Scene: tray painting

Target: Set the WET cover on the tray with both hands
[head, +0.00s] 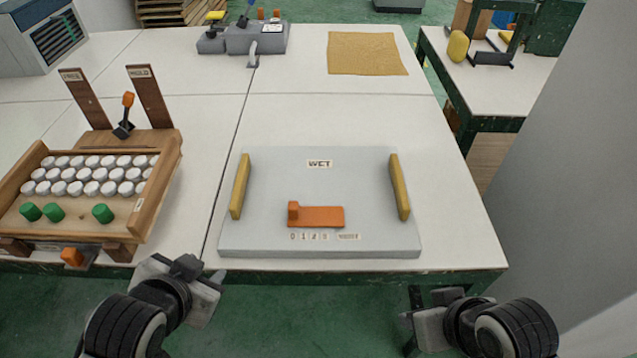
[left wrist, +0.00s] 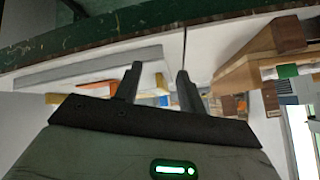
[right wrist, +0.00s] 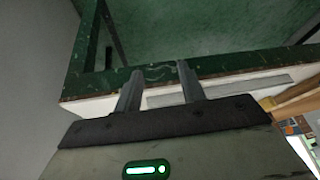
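The WET cover (head: 320,180) is a flat grey slab lying on the white table, with a yellow bar handle on its left (head: 240,187) and right (head: 400,187). An orange slider (head: 320,216) sits on it above a row of small marks. The wooden tray (head: 150,212) stands to its left, holding rows of white pieces and several green ones. My left gripper (head: 207,292) is open and empty at the table's front edge, between tray and cover; its fingers show apart in the left wrist view (left wrist: 160,70). My right gripper (head: 412,320) is open and empty, in front of the table edge.
Two brown signposts (head: 150,97) and an orange-tipped lever (head: 124,116) stand behind the tray. A grey device (head: 255,38) and a tan mat (head: 367,54) lie at the back. A grey wall or column (head: 560,180) rises at the right. The table behind the cover is clear.

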